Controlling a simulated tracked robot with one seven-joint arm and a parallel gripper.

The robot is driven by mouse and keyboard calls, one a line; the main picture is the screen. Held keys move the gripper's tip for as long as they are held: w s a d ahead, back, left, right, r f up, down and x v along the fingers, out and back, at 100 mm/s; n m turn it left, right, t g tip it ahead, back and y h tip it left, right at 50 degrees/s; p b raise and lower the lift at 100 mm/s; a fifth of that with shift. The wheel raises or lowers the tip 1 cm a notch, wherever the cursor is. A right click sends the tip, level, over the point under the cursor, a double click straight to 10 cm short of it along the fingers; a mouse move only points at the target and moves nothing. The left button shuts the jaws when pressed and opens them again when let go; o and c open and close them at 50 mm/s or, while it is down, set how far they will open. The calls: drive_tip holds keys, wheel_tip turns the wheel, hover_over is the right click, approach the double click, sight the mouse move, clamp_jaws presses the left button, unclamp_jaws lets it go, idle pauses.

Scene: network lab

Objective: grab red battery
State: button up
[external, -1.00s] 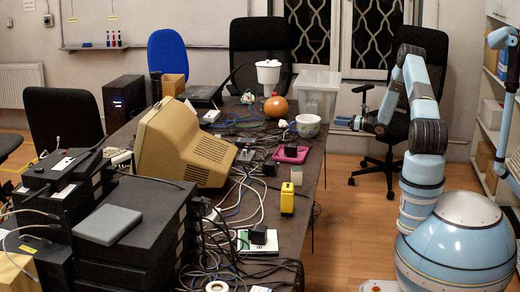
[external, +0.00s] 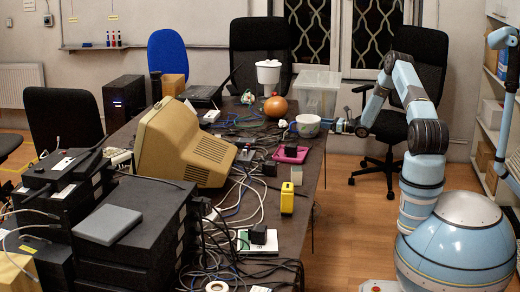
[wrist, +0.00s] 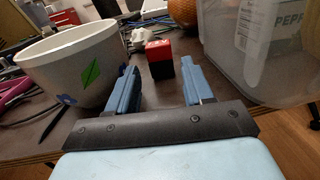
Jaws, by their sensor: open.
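A small red and black battery (wrist: 160,59) stands on the table in the wrist view, ahead of and between my fingers. My gripper (wrist: 158,82) is open and empty, with the battery a little beyond the fingertips. In the external view my gripper (external: 333,125) is at the table's right edge, beside the white bowl. I cannot make out the battery in the external view.
A white bowl (wrist: 68,62) with a green leaf mark is close on the left of my gripper. A clear plastic bin (wrist: 240,62) is close on the right. An orange ball (external: 275,107) and many cables lie on the table (external: 305,195).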

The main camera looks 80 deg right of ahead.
drive_tip(key=w, duration=0.5)
drive_tip(key=shift+d+r, duration=0.25)
drive_tip(key=shift+r, duration=0.1)
drive_tip(key=c, duration=0.9)
drive_tip(key=shift+o, duration=0.2)
